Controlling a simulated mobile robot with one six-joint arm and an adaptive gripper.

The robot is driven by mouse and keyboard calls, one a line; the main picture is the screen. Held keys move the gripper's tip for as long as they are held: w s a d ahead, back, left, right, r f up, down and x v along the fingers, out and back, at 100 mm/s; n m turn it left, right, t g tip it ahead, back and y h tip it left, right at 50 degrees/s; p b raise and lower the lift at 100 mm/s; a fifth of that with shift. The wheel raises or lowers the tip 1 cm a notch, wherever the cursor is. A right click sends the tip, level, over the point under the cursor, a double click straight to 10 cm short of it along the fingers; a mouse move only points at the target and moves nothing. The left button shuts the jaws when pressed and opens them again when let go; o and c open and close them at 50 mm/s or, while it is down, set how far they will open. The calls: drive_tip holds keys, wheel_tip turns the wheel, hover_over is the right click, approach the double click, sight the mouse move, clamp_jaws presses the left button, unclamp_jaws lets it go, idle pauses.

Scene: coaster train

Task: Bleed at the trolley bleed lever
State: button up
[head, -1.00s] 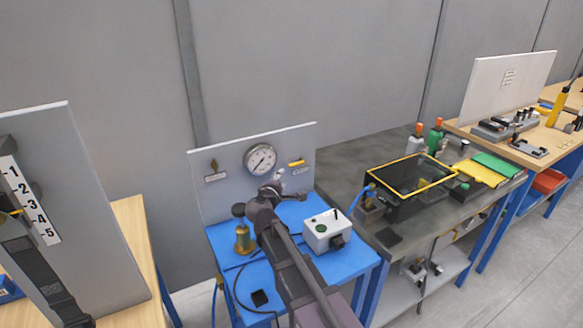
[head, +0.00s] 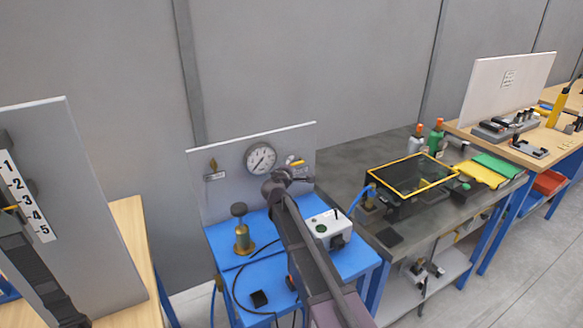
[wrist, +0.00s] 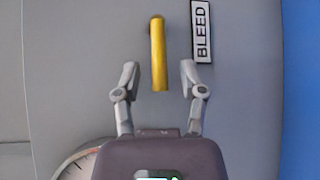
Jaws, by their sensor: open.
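The bleed lever is a yellow bar (wrist: 158,55) on the grey panel, beside a BLEED label (wrist: 201,31). In the wrist view it hangs straight from its pivot at the top. My gripper (wrist: 157,78) is open, with one finger on each side of the lever's lower end and a gap on both sides. I see no contact.
A round pressure gauge (head: 260,158) is on the panel (head: 222,195), left of the lever. A brass cylinder (head: 243,232) and a white box (head: 328,230) stand on the blue trolley top (head: 225,285).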

clamp_jaws()
